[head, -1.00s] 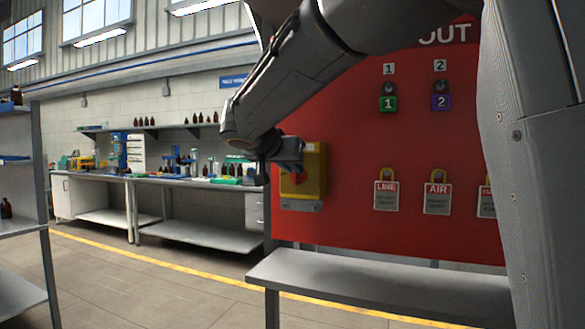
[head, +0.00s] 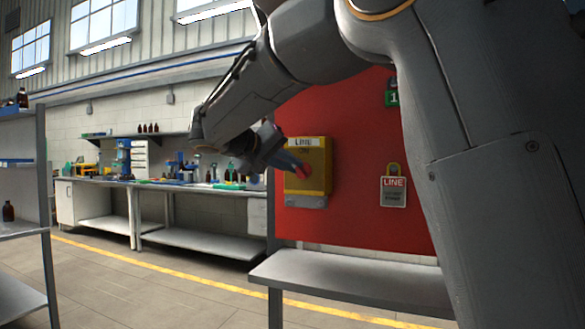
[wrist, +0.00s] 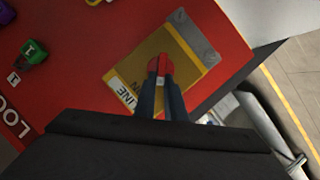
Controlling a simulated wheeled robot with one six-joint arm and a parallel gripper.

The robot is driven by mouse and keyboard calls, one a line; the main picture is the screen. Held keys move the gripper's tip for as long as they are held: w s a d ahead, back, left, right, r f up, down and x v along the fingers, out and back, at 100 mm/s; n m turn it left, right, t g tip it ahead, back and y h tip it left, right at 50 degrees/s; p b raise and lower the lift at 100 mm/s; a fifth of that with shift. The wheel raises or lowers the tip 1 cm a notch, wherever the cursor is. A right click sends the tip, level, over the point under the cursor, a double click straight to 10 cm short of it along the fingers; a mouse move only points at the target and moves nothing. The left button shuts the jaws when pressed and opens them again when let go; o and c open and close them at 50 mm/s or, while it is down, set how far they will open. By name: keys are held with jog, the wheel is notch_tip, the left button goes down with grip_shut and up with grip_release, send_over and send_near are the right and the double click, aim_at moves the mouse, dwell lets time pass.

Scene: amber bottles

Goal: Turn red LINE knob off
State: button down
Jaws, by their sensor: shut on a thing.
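The red LINE knob (wrist: 158,64) sits on a yellow switch box (head: 321,160) on the red board. In the wrist view the yellow box (wrist: 188,72) appears turned, with its LINE label (wrist: 123,95) partly beside my fingers. My gripper (wrist: 160,78) is shut on the red knob, one finger on each side of it. In the head view my gripper (head: 300,171) reaches the knob from the left, and only a little red shows at its fingertips. The knob's exact turn is hard to read.
A LINE tag with a yellow padlock (head: 393,188) hangs right of the box. A grey shelf (head: 345,272) juts out below the board. A green padlock (wrist: 33,53) is on the board. A workbench (head: 190,188) stands behind left.

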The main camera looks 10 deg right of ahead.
jog(key=shift+w+a+f+n+t+h, duration=0.1)
jog(key=shift+f+n+h, duration=0.4)
jog(key=shift+n, duration=0.8)
jog(key=shift+w+a+f+n+t+h, duration=0.1)
jog(key=shift+a+f+n+h, duration=0.1)
jog(key=shift+n+h, duration=0.8)
jog(key=shift+w+a+f+n+t+h, duration=0.1)
jog(key=shift+f+n+h, duration=0.25)
jog(key=shift+n, duration=1.25)
jog(key=c, duration=1.8)
grip_release()
jog(key=b+v, duration=0.1)
jog(key=v, duration=0.7)
jog(key=shift+w, duration=0.1)
